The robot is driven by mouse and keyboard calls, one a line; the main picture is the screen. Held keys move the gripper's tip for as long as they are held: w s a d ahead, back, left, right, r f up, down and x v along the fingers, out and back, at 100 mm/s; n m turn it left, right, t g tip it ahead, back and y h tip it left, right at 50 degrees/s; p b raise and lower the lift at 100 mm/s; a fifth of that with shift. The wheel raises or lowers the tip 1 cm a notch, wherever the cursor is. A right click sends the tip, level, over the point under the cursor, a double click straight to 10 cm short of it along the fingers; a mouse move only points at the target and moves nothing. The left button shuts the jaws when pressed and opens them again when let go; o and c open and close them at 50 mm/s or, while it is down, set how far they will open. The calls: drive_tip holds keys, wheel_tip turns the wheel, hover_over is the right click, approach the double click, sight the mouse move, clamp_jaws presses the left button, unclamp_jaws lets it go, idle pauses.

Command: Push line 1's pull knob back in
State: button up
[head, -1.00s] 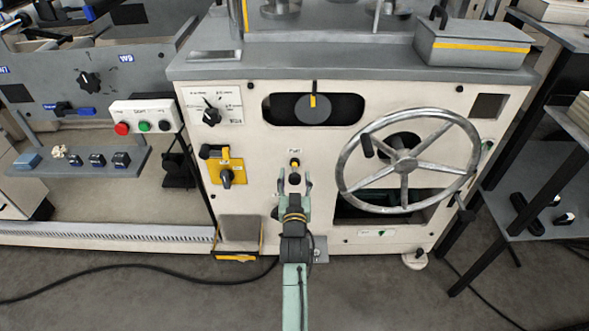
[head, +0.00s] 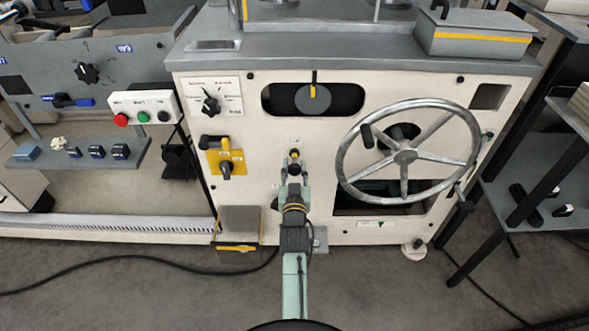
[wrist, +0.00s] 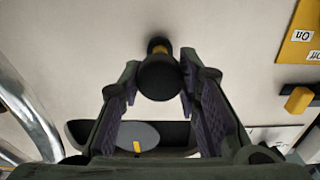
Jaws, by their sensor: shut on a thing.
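The pull knob (head: 295,155) is on the cream front panel (head: 260,240), under a small label and left of the large handwheel. In the wrist view the knob (wrist: 158,77) has a round black head, with a yellow band and a dark collar between the head and the panel. My gripper (head: 294,171) reaches up to the knob from below in the head view. In the wrist view my gripper (wrist: 160,82) has one finger on each side of the black head, shut on it. The fingers partly cover the knob in the head view.
The spoked metal handwheel (head: 407,157) stands out to the right of the knob. A yellow switch plate (head: 232,164) is on the left, and a dial plate (head: 216,97) is above it. A slot with a grey disc (head: 312,99) lies above the knob.

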sight(294, 161)
clamp_jaws()
drive_tip(key=w+b, duration=0.1)
drive_tip(key=w, duration=0.2)
drive_tip(key=shift+w+r, duration=0.1)
drive_tip(key=shift+w, duration=0.15)
drive_tip(key=o, duration=1.1)
unclamp_jaws()
